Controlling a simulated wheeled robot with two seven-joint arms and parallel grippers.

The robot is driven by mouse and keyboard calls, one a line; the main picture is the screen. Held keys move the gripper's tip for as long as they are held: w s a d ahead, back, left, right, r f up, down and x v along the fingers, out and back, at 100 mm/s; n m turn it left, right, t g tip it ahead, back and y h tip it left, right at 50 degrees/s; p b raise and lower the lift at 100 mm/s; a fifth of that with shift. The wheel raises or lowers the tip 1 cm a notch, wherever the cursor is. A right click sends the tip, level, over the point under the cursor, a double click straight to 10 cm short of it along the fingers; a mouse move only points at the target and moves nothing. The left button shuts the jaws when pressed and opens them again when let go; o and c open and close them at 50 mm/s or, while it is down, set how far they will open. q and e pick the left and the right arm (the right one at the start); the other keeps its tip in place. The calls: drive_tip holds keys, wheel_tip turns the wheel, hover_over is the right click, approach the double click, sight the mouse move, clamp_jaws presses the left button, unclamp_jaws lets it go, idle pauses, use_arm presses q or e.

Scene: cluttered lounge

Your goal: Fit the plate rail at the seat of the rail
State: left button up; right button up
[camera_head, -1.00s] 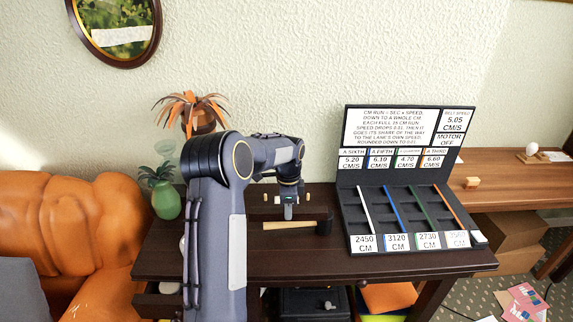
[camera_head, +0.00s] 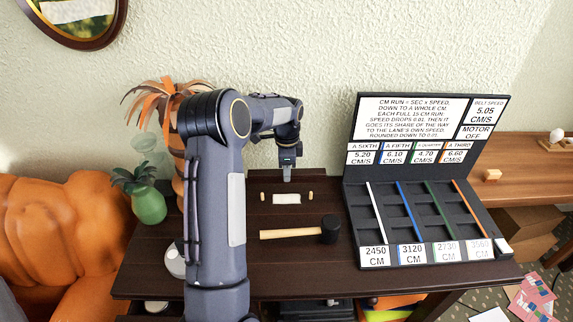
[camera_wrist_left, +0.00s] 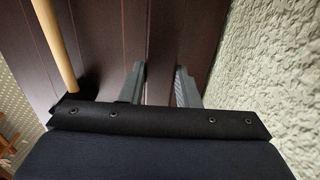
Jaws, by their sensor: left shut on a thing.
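My left gripper (camera_head: 287,177) points down over the back of the dark table, near the wall. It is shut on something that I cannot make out. In the left wrist view its two grey fingers (camera_wrist_left: 158,86) stand above the dark planks, with the wall to the right. I cannot clearly identify the plate rail. A small white strip (camera_head: 287,199) lies on the table in front of the gripper. A short wooden peg stands at its left (camera_head: 263,198) and another at its right (camera_head: 311,196). My right gripper is not in view.
A mallet (camera_head: 285,234) lies in front of the strip; its handle (camera_wrist_left: 58,45) shows in the wrist view. A black lane board (camera_head: 351,205) with coloured strips stands on the right. A green vase (camera_head: 149,206) and a spiky plant (camera_head: 165,98) stand left, near my arm.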

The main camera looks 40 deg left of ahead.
use_arm(q)
drive_tip(key=shift+f+b, duration=1.3)
drive_tip(key=shift+f, duration=1.15)
drive_tip(key=shift+f+b, duration=0.95)
drive_tip(key=shift+f, duration=0.7)
idle(0.9)
drive_tip(key=o, duration=1.1)
drive_tip(key=shift+r, duration=0.15)
wheel_tip(320, 180, up, 8)
drive_tip(key=shift+f, duration=0.15)
